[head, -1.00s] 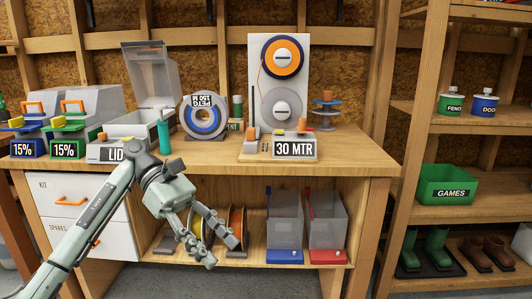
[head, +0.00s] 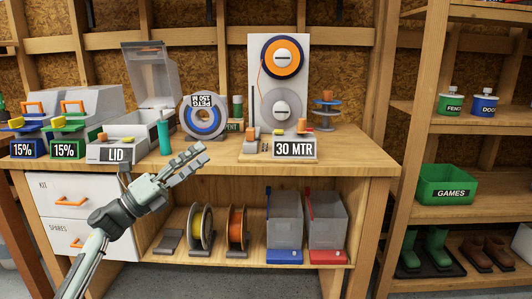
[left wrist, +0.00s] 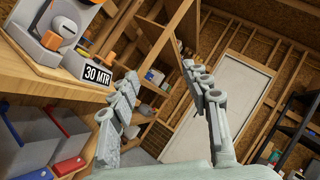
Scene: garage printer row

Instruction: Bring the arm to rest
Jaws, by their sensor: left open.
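My left gripper (head: 184,163) is open and empty in the head view. It is in front of the bench's front edge, with its fingers pointing up and to the right. In the left wrist view its two fingers (left wrist: 165,105) stand wide apart with nothing between them. My left arm comes in from the lower left of the head view. My right gripper is in neither view.
A shelf rack with a green GAMES box (head: 446,184) stands right.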

